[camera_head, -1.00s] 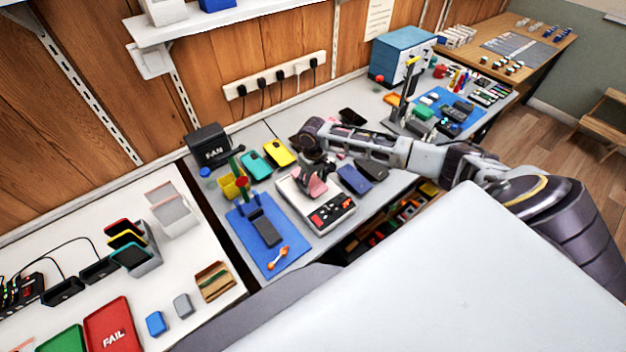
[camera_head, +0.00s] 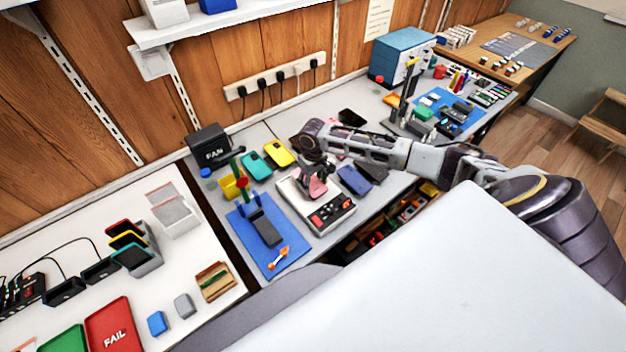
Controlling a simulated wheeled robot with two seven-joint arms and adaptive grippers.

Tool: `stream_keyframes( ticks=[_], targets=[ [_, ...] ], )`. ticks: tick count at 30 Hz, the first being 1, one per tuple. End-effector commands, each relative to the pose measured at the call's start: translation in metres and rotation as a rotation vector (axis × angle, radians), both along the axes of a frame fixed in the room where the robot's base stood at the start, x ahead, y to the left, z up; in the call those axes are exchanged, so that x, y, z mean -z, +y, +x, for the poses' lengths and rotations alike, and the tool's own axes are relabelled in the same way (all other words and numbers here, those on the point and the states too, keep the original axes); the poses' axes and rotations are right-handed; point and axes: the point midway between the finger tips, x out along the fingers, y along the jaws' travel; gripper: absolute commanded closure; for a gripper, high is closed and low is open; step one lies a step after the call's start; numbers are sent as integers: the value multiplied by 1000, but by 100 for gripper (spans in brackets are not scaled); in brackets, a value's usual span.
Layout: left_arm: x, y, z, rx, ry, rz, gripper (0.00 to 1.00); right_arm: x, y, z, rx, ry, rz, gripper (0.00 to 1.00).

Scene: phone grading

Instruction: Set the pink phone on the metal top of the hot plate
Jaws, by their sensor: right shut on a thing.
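The pink phone (camera_head: 318,190) is over the metal top of the hot plate (camera_head: 296,201), a pale box with a dark control panel at its front. My right gripper (camera_head: 312,178) is shut on the phone from above and partly hides it. Whether the phone touches the metal top or is just above it, I cannot tell. My left gripper is not in view.
Teal (camera_head: 256,166) and yellow (camera_head: 279,152) phones lie behind. A black fan box (camera_head: 208,146) stands at the back left.

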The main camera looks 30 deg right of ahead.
Motion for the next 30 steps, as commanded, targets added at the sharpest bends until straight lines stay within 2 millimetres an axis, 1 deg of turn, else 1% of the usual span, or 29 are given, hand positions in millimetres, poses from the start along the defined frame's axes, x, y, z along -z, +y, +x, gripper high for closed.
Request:
stream_keyframes(
  ticks=[14, 30],
  targets=[
    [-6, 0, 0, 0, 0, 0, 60, 0, 0, 0, 1, 0, 0, 66],
    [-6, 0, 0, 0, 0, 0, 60, 0, 0, 0, 0, -1, 0, 66]
  ],
)
